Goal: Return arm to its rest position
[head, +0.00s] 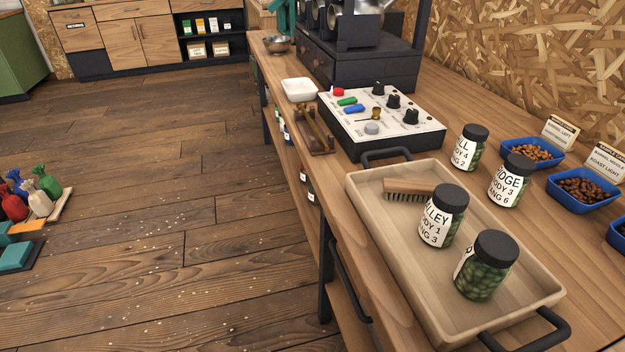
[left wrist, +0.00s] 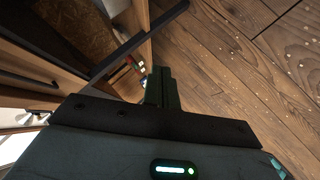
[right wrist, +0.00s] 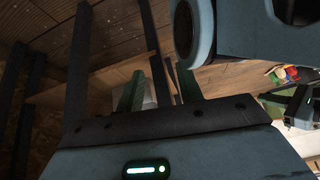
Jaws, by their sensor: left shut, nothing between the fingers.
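Neither gripper shows in the head view. In the left wrist view my left gripper (left wrist: 158,70) has its two dark green fingers together, with nothing between them. It hangs beside the wooden bench, with the floor to the right of it. In the right wrist view my right gripper (right wrist: 160,72) has its fingers apart. A pale block-like thing shows behind the gap, but nothing seems held. Dark posts and a wooden board lie beyond these fingers.
The bench carries a wooden tray (head: 364,200) with two jars and a brush (head: 408,188). Two more jars, blue bean trays (head: 585,205) and a control panel (head: 350,130) stand around it. Open floor (head: 150,200) lies left.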

